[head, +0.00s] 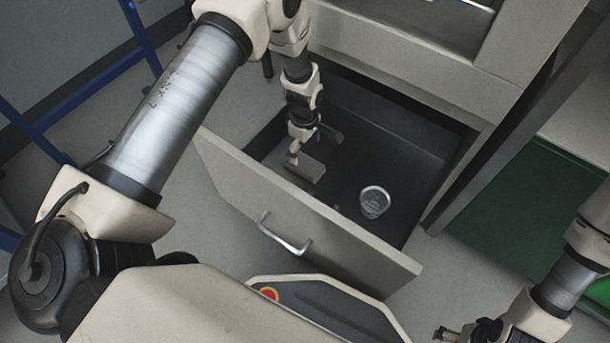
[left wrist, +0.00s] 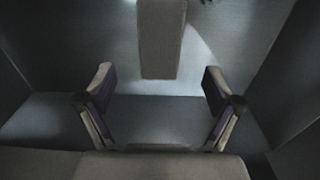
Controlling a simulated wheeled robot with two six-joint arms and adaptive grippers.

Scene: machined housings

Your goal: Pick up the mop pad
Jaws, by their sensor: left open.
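The mop pad (head: 309,171) is a small grey block lying inside the open drawer, towards its left side. In the left wrist view the pad (left wrist: 162,38) shows as a long grey bar at the top centre, beyond the fingertips. My left gripper (head: 297,150) reaches down into the drawer and hides part of the pad in the head view. In the left wrist view its two fingers (left wrist: 158,82) are spread apart with nothing between them. My right gripper (head: 452,333) is low at the bottom right, partly cut off, away from the drawer.
The pulled-out drawer (head: 325,230) has a metal handle (head: 285,235) on its front. A clear round glass or jar (head: 375,202) stands in it, right of the pad. The dark drawer floor is otherwise mostly bare. A blue frame (head: 75,103) stands at left; a green surface (head: 520,210) lies at right.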

